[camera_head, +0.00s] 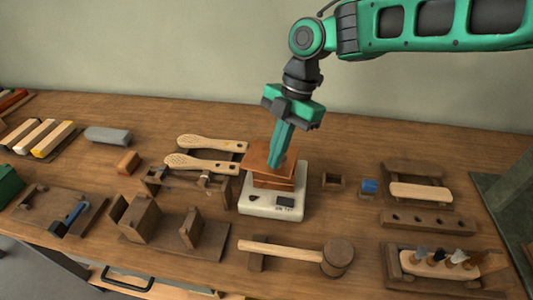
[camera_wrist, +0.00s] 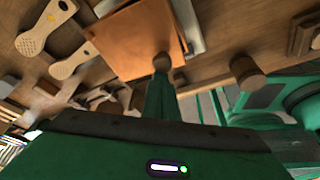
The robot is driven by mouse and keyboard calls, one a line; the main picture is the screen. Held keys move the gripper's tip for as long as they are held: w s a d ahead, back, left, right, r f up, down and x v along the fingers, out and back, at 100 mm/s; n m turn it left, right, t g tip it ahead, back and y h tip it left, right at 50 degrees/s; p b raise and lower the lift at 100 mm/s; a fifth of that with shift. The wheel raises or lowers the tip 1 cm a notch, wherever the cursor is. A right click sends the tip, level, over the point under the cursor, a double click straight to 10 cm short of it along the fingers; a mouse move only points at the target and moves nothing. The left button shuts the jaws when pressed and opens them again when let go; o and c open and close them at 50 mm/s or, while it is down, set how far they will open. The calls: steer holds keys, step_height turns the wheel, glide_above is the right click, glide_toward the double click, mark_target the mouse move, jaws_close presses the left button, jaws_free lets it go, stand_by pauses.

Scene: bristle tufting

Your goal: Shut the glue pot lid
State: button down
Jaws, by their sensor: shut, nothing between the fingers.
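The glue pot (camera_head: 273,182) is a square copper-brown box on a pale base (camera_head: 258,207) with a small dark display. Its flat copper lid (camera_head: 257,155) lies over the top and reaches past the box to the left. I cannot tell if it is fully seated. The lid (camera_wrist: 130,38) fills the top middle of the wrist view. My gripper (camera_head: 277,163) points down at the lid with its green fingers shut and empty. In the wrist view the fingertips (camera_wrist: 162,64) overlap the lid's near edge; contact is unclear. The fingers hide part of the lid and box.
Two pale perforated brush paddles (camera_head: 205,164) lie left of the pot on a rack. A mallet (camera_head: 337,257) lies in front. A small wooden box (camera_head: 333,181) and a blue-topped piece (camera_head: 369,186) stand to the right. The bench behind the pot is mostly clear.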

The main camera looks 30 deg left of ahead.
steer(key=shift+w+d, duration=0.35)
steer(key=shift+w, duration=0.3)
steer(key=shift+s+a+r, duration=0.1)
steer(key=shift+s, duration=0.35)
step_height(320, 180, up, 10)
steer(key=shift+w, duration=0.3)
